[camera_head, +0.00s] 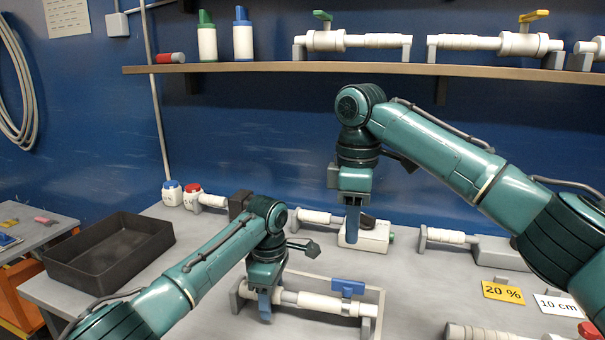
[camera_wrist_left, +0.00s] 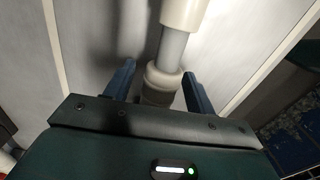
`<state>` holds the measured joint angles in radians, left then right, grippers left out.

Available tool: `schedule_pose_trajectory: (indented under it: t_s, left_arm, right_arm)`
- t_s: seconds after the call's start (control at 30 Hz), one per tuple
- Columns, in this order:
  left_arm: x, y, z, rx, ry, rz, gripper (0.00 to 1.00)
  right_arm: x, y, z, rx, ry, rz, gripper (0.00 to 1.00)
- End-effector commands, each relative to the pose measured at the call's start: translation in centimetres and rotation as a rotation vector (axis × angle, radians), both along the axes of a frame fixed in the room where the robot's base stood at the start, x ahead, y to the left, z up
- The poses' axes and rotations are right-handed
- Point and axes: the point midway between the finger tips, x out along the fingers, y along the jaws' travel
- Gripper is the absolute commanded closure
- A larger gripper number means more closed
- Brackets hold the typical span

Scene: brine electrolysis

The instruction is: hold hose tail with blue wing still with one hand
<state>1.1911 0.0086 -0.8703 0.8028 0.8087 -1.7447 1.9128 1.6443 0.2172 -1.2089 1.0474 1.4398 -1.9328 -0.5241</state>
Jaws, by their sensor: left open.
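The hose tail with blue wing is a white and grey pipe (camera_head: 318,302) lying level in a pale stand on the table. Its blue wing (camera_head: 347,287) sticks up near the right end. My left gripper (camera_head: 264,307) is over the left part of the pipe. In the left wrist view the pipe's collar (camera_wrist_left: 160,82) lies between the two open blue fingers of my left gripper (camera_wrist_left: 158,84), with gaps on both sides. My right gripper (camera_head: 352,228) hangs farther back in front of a white box; its fingers overlap edge-on, so its opening is unclear.
A black tray (camera_head: 110,262) stands at the left of the table. The white box (camera_head: 372,237) and another pipe piece (camera_head: 450,237) sit behind. Signs reading 20 % (camera_head: 503,292) and 10 cm (camera_head: 560,305) stand at the right. A shelf (camera_head: 240,68) runs along the wall above.

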Motion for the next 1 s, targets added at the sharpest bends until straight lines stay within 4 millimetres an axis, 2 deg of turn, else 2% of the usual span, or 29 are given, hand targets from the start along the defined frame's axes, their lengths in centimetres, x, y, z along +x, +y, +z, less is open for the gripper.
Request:
schedule_pose_trajectory:
  t_s: [0.3,0.5,0.7,1.0]
  left_arm:
    - [0.1,-0.1,6.7,-0.002,-0.006,-0.001,0.45]
    - [0.0,-0.1,9.8,0.000,-0.002,0.000,0.45]
    - [0.0,0.0,11.0,0.000,-0.001,0.000,0.45]
    - [0.0,0.0,11.1,0.000,0.000,0.000,0.45]
  right_arm:
    - [0.0,0.0,0.0,0.000,0.000,0.000,0.66]
    - [0.0,0.0,0.0,0.000,0.000,0.000,0.66]
    - [0.0,0.0,0.0,0.000,0.000,0.000,0.66]
    - [0.0,0.0,0.0,0.000,0.000,0.000,0.66]
